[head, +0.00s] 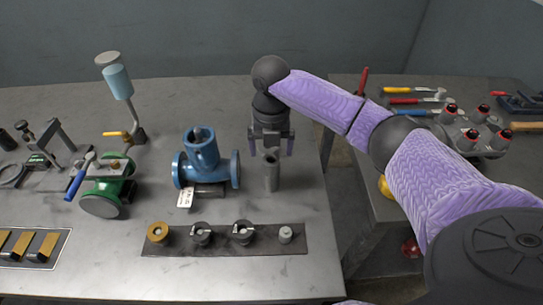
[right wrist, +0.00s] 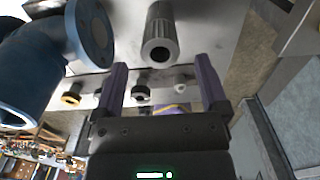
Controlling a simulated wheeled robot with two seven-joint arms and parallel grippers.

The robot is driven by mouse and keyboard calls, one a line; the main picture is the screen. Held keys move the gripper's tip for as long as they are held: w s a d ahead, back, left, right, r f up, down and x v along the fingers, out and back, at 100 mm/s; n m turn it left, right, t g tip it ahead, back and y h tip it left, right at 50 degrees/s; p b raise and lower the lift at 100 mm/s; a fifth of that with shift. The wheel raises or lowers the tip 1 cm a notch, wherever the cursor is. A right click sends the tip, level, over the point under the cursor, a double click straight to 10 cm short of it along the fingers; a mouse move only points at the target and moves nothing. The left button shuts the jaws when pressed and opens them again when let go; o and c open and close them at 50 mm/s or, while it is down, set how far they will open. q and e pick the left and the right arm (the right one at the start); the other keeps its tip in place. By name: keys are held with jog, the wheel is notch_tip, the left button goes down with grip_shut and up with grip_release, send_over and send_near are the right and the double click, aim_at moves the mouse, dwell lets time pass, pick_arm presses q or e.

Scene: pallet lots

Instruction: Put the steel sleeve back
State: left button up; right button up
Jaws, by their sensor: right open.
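The steel sleeve (head: 271,173), a grey hollow cylinder, stands upright on the metal table, to the right of the blue valve body. It also shows in the right wrist view (right wrist: 159,32), its open end towards the camera. My right gripper (head: 271,149) is open and empty above the sleeve, fingers pointing down. In the right wrist view its two purple fingers (right wrist: 160,72) are spread wide, with the sleeve's end just beyond the tips and roughly centred between them. I cannot tell whether they touch it. My left gripper is not in view.
A dark strip (head: 222,250) at the front holds a brass ring (head: 157,233), two dark fittings and a small grey part (head: 285,235). A tagged blue valve body (head: 203,160) stands left of the sleeve, a green valve (head: 108,188) further left. The table's right edge is close.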

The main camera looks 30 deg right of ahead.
notch_tip(320, 180, up, 7)
jog(key=p, duration=0.1)
